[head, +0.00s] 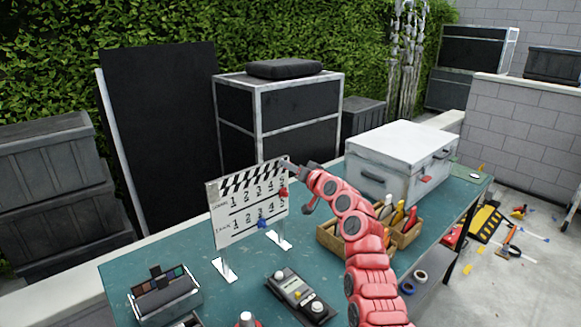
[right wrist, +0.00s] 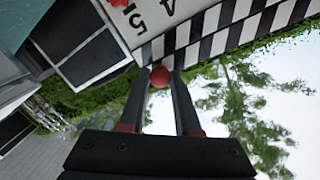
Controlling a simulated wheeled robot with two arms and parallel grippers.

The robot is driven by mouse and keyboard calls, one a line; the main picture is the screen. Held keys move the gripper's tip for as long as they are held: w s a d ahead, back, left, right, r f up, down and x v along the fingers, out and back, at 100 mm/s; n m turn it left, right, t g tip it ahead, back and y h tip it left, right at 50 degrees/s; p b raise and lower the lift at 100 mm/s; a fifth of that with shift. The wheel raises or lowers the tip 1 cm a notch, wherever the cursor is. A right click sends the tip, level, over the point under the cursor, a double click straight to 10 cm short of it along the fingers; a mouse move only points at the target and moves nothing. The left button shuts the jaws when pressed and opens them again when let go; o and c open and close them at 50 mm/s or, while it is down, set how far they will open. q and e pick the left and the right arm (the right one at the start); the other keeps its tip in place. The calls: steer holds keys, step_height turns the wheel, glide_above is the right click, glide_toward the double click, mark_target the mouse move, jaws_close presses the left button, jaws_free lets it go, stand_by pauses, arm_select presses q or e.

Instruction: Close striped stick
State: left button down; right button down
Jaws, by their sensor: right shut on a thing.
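The white clapperboard (head: 250,209) stands upright on two metal feet on the green table, with numbered rows on its face. Its black-and-white striped stick (head: 246,175) lies along the top edge, with little or no gap visible. In the right wrist view the stripes (right wrist: 225,38) run across the top. My right gripper (head: 287,163) is at the stick's right end. In the right wrist view its fingers (right wrist: 160,80) are shut on a small red ball knob (right wrist: 160,77) at the stick's end.
A white case (head: 378,180) stands behind right of my arm. A wooden tool box (head: 333,238) is beside my forearm. A grey handheld device (head: 298,294) and a palette box (head: 164,298) lie in front of the clapperboard. Bare table (head: 239,290) shows between them.

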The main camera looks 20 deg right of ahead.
steer(key=shift+f, duration=0.35)
steer(key=c, duration=0.6)
jaws_free()
steer(key=shift+r, duration=0.1)
steer(key=b+v, duration=0.4)
steer(key=v, duration=1.3)
steer(key=shift+s+d+r, duration=0.1)
steer(key=shift+s, duration=0.15)
